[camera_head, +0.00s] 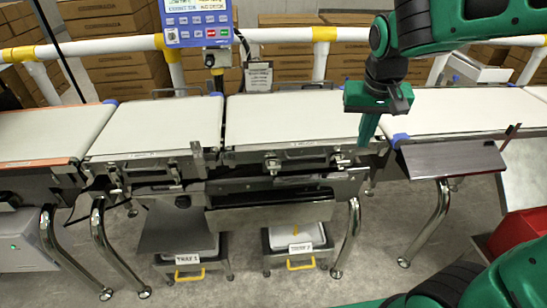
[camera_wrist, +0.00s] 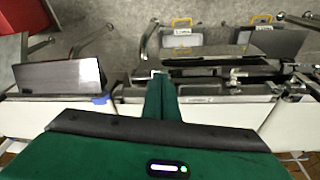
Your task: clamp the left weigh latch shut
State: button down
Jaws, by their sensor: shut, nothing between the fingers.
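My gripper (camera_head: 366,138) is shut and empty, pointing down at the front right end of the right weigh belt (camera_head: 290,117). Its green fingers (camera_wrist: 160,85) are pressed together in the wrist view. The left weigh latch (camera_head: 148,172) is metal hardware on the front of the left weigh belt (camera_head: 155,127), far to the left of my gripper. I cannot tell whether it is open or shut. A similar right latch (camera_head: 290,162) is on the right belt's front, nearer my gripper. Fine latch parts are too small to make out.
A blue control panel (camera_head: 197,22) stands behind the belts. A metal post (camera_head: 198,160) rises between the two weigh fronts. A dark plate (camera_head: 450,160) juts out at the right. Labelled trays (camera_head: 190,262) stand below. A red box (camera_head: 517,233) is at lower right. The floor in front is clear.

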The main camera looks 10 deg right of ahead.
jog(key=w+a+n+t, duration=0.1)
jog(key=w+a, duration=0.2)
jog(key=a, duration=0.7)
jog(key=w+a+n+y, duration=0.1)
jog(key=w+a, duration=0.3)
jog(key=a, duration=0.6)
jog(key=shift+a+r+n+t, duration=0.15)
jog(key=shift+a+n+t, duration=0.15)
jog(key=shift+t, duration=0.1)
jog(key=shift+w, duration=0.15)
send_over(273, 167)
jog(key=f, duration=1.1)
jog(key=shift+w+d+f, duration=0.2)
jog(key=shift+w+f, duration=0.1)
jog(key=shift+w, duration=0.05)
jog(key=shift+s+f, duration=0.3)
jog(key=shift+f, duration=0.4)
jog(key=shift+s+a, duration=0.1)
jog(key=shift+a, duration=0.05)
